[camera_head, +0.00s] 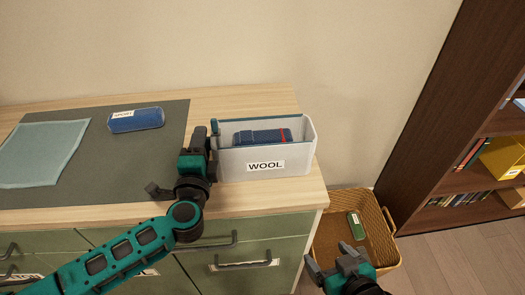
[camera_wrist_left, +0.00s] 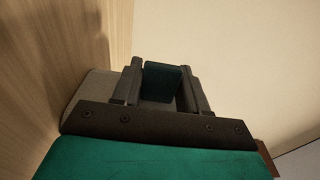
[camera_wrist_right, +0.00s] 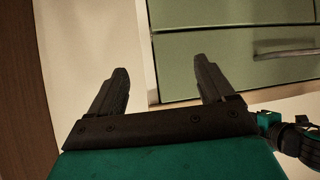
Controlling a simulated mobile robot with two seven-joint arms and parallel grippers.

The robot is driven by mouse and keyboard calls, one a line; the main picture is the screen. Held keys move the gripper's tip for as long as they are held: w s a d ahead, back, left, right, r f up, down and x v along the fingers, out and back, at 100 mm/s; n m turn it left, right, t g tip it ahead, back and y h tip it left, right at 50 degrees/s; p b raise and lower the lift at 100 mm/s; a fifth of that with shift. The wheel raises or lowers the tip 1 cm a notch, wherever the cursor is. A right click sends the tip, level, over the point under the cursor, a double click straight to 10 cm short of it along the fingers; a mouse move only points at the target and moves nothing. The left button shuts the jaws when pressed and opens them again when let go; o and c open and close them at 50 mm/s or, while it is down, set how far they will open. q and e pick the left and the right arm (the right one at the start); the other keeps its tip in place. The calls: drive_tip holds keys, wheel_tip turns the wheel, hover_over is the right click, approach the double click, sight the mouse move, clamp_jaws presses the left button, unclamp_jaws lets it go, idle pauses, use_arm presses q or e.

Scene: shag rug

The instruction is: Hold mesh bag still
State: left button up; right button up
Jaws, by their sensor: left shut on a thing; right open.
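A flat, pale teal piece (camera_head: 45,152), apparently the mesh bag, lies on the grey mat at the left of the counter. My left gripper (camera_head: 212,134) is well to its right, at the left end of the white bin labelled WOOL (camera_head: 290,160). It is shut on a dark teal piece (camera_wrist_left: 162,82), seen between its fingers in the left wrist view; whether this belongs to the bin's rim is unclear. My right gripper (camera_head: 338,262) is open and empty, low in front of the counter; its spread fingers (camera_wrist_right: 160,88) show in the right wrist view.
A labelled blue roll (camera_head: 136,119) lies on the grey mat (camera_head: 100,180). Dark blue folded items (camera_head: 262,137) are in the bin. A wicker basket (camera_head: 384,253) with a green item (camera_head: 356,225) stands on the floor. A brown bookshelf (camera_head: 425,130) is at the right. Green drawers (camera_head: 245,262) have protruding handles.

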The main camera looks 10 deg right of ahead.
use_arm(q)
drive_tip(key=c, duration=0.3)
drive_tip(key=o, duration=1.1)
drive_tip(key=shift+c, duration=0.3)
drive_tip(key=c, duration=1.2)
drive_tip(key=shift+o, duration=0.2)
